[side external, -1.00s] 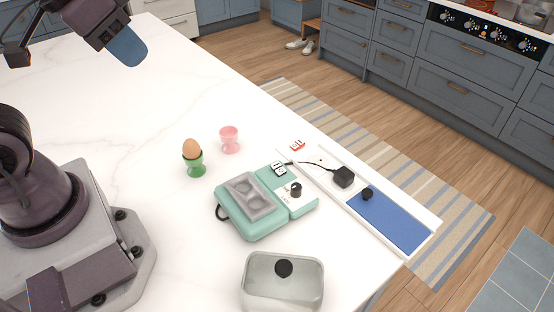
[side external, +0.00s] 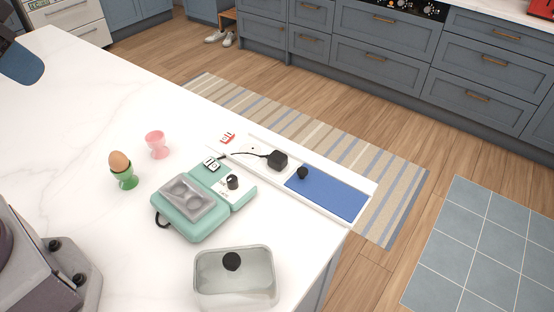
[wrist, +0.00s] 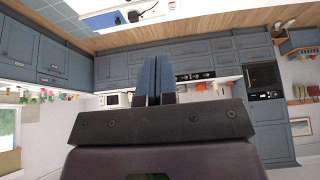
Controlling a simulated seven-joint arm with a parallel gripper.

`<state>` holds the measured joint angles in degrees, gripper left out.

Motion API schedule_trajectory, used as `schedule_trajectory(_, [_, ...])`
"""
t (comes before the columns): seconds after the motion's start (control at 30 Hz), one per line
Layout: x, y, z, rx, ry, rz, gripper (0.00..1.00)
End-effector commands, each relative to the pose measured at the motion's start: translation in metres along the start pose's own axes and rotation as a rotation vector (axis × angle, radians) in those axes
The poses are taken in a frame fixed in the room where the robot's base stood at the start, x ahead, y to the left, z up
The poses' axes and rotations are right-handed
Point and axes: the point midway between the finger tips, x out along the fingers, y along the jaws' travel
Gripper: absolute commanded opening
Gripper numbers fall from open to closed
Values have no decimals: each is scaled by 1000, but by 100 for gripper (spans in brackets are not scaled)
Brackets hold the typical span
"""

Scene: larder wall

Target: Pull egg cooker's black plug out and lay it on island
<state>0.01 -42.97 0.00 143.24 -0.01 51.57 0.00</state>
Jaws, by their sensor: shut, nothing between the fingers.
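The black plug (side external: 278,160) sits on the white part of a long strip at the island's far edge, its black cable running left to the egg cooker. The mint-green egg cooker (side external: 190,206) has a grey egg tray and a black knob. The white marble island (side external: 75,130) carries them all. My gripper's blue finger (side external: 22,62) shows at the far left edge, high and well away from the plug. In the wrist view my gripper (wrist: 158,62) is shut and empty, its blue fingers together. How deep the plug is seated cannot be told.
A blue pad (side external: 328,193) with a small black knob (side external: 302,173) fills the strip's right part. A clear lid (side external: 236,280) stands in front of the cooker. A green cup with an egg (side external: 123,170) and a pink cup (side external: 156,145) stand left. The island's left surface is clear.

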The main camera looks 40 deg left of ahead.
Motion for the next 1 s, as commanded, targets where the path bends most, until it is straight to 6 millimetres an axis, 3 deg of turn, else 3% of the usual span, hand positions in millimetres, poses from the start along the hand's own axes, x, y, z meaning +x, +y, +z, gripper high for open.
schedule_trajectory(0.47, [0, 0, 0, 0, 0, 0, 0])
schedule_trajectory(0.63, [4, 2, 1, 8, -18, 4, 34])
schedule_trajectory(0.77, [19, 5, 3, 22, -96, 10, 64])
schedule_trajectory(0.8, [24, 6, 1, 28, -124, 12, 68])
schedule_trajectory(1.0, [54, 17, -26, 65, -249, 24, 68])
